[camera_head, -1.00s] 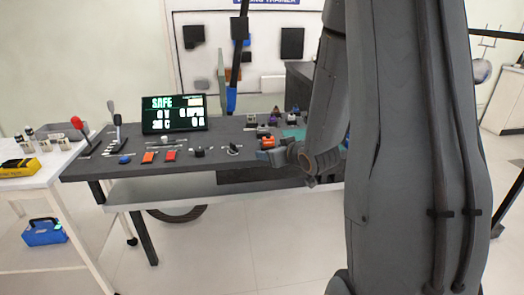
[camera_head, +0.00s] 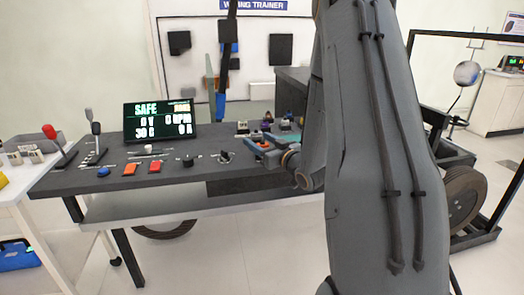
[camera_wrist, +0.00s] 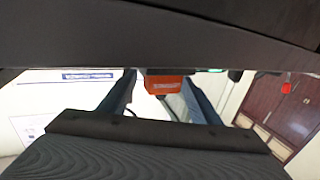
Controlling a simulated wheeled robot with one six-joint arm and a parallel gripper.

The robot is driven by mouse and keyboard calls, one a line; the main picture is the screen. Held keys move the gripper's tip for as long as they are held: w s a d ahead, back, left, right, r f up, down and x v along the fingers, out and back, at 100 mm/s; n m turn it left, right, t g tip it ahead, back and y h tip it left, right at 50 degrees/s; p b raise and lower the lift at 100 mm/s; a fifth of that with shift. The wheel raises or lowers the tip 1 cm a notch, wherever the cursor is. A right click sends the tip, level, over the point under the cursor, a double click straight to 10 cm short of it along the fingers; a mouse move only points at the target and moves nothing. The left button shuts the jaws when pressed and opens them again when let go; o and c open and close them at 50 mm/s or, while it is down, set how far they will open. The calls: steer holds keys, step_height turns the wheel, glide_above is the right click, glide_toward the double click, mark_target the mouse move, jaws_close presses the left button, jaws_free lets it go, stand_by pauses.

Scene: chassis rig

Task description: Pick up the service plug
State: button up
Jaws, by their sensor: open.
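An orange block with pale lettering, which looks like the service plug (camera_wrist: 166,85), shows in the wrist view beyond and between the two fingers of my gripper (camera_wrist: 160,82). The fingers are apart on either side of it in the picture. I cannot tell whether they touch it. In the head view my gripper (camera_head: 262,145) is at the bench's right part, by the small connectors. A bit of orange shows there, but it is too small to identify.
The dark bench (camera_head: 75,183) carries a screen (camera_head: 160,121) reading SAFE, two levers, and several buttons and knobs along its front. Small coloured connectors (camera_head: 268,125) stand just behind my gripper. A white table (camera_head: 20,195) is at the left. A wheel (camera_head: 464,197) stands at the right.

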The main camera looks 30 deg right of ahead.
steer(key=shift+w+a, duration=0.15)
steer(key=shift+w, duration=0.9)
steer(key=c, duration=1.1)
